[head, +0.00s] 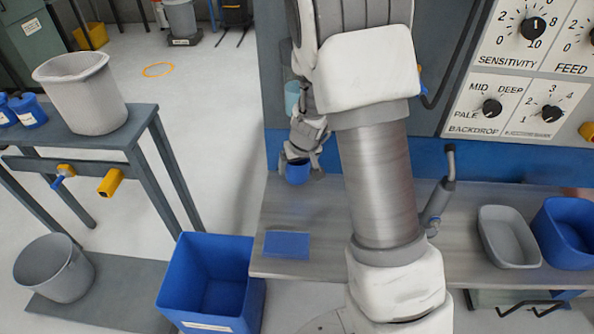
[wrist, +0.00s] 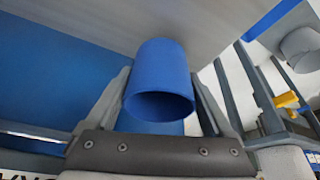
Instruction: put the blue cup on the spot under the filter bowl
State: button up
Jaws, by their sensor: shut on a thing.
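My gripper (head: 303,160) is shut on the blue cup (head: 297,173), close to the machine's blue lower band. In the wrist view the blue cup (wrist: 160,75) sits between the two fingers (wrist: 162,100), with its dark open end towards the camera. A pale translucent blue cylinder (head: 292,97) on the machine front, above the cup, looks like the filter bowl; my arm partly hides it. The spot under it is not clearly visible behind the gripper and cup. I cannot tell if the cup touches the shelf (head: 335,262).
A flat blue square (head: 287,245) lies on the shelf in front of the cup. A grey tub (head: 508,237) and a blue tub (head: 566,233) stand at the shelf's right. A blue bin (head: 211,282) and a grey bench (head: 140,125) with a bucket (head: 84,92) are left.

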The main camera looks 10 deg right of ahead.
jog(key=shift+f+b, duration=0.7)
jog(key=shift+f, duration=0.6)
jog(key=shift+f, duration=0.15)
jog(key=o, duration=1.1)
